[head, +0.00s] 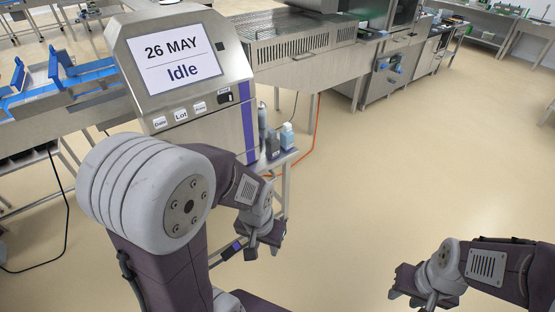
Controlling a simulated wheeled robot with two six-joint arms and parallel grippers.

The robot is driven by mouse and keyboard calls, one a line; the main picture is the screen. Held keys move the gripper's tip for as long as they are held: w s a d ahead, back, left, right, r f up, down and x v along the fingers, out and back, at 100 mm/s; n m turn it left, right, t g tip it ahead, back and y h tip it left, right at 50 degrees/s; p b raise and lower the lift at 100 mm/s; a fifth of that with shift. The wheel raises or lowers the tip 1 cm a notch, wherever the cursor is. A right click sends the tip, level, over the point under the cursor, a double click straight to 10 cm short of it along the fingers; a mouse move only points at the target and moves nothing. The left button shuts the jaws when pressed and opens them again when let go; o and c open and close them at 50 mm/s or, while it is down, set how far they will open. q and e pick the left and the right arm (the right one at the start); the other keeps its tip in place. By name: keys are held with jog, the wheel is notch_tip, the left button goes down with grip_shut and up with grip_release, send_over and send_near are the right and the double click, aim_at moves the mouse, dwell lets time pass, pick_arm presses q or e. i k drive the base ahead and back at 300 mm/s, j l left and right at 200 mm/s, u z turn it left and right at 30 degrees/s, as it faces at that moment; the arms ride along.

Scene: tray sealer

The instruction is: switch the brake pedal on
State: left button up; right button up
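I cannot make out a brake pedal in the head view; my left arm covers part of the area below the machine. My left gripper (265,240) hangs in front of the machine's lower right side, near a small side stand. My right gripper (420,290) is low at the bottom right, over bare floor. No object shows in either gripper. Both are small and seen at an angle, so their finger gaps are not clear.
A machine with a screen (178,54) reading "26 MAY" and "Idle" stands ahead. Small bottles (287,136) stand on the side stand. A conveyor (295,45) runs behind. An orange cable (312,140) reaches the floor. The floor (400,160) to the right is clear.

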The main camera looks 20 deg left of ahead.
aim_at(234, 249)
jog(key=u, duration=0.85)
